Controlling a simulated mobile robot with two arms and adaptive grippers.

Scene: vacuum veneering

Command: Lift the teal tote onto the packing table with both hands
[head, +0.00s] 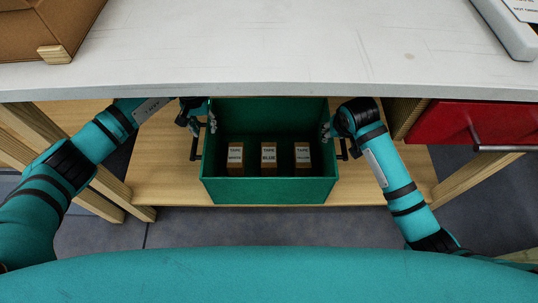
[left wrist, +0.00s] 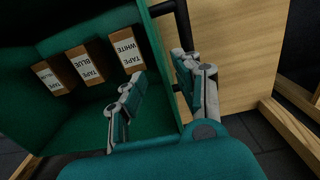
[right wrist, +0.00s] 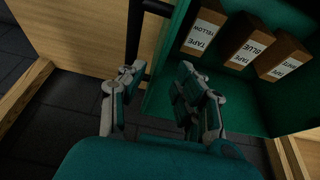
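The teal tote (head: 268,190), dark green in the head view, stands upright on the wooden lower shelf beneath the packing table (head: 270,72). It holds three brown tape boxes, labelled white (head: 236,157), blue (head: 268,157) and yellow (head: 302,157). A black handle sticks out on its left side (head: 195,148) and right side (head: 343,149). My left gripper (left wrist: 160,68) is open at the left wall, one finger over the tote's inside and one outside by the handle. My right gripper (right wrist: 160,72) is open likewise at the right wall. Contact with the handles is unclear.
The tabletop overhangs the back of the tote. A cardboard box (head: 45,25) with a small wooden block (head: 54,54) sits on its left. A red drawer unit (head: 470,125) hangs at right. Wooden legs (head: 478,172) flank the shelf (head: 165,180). The tabletop's middle is clear.

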